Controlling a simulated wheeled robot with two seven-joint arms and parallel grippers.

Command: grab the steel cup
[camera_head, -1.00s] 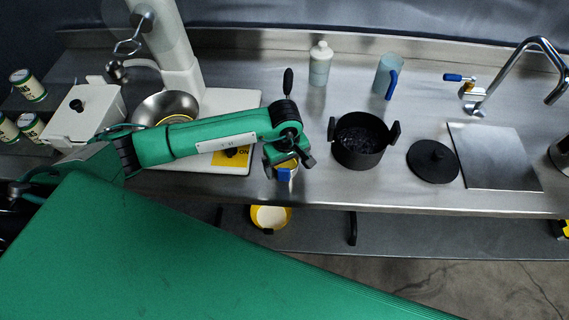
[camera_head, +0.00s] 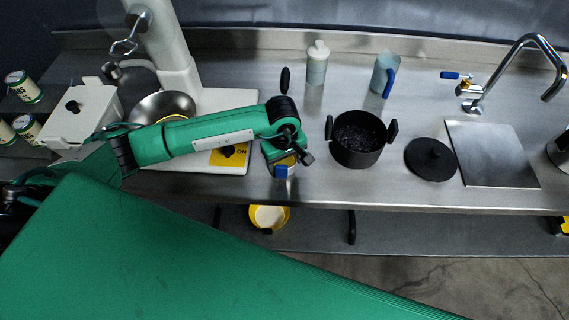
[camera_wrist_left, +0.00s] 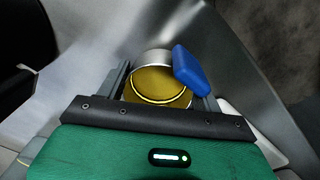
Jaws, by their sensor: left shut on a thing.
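The steel cup (camera_wrist_left: 152,83) shows in the left wrist view between my gripper's fingers, with a steel wall, a yellowish inside and a blue handle on its right side. My left gripper (camera_head: 286,160) is shut on the cup, one finger on each side of it. In the head view the gripper is near the front edge of the counter, left of the black pot. There the cup is mostly hidden under the gripper, and its blue handle (camera_head: 281,172) shows. I cannot tell whether the cup touches the counter.
A black pot (camera_head: 357,155) stands just right of the gripper, with a black lid (camera_head: 432,160) beyond it. A white bottle (camera_head: 317,64) and a blue-handled pitcher (camera_head: 381,74) stand at the back. A white mixer with a steel bowl (camera_head: 148,106) is at left.

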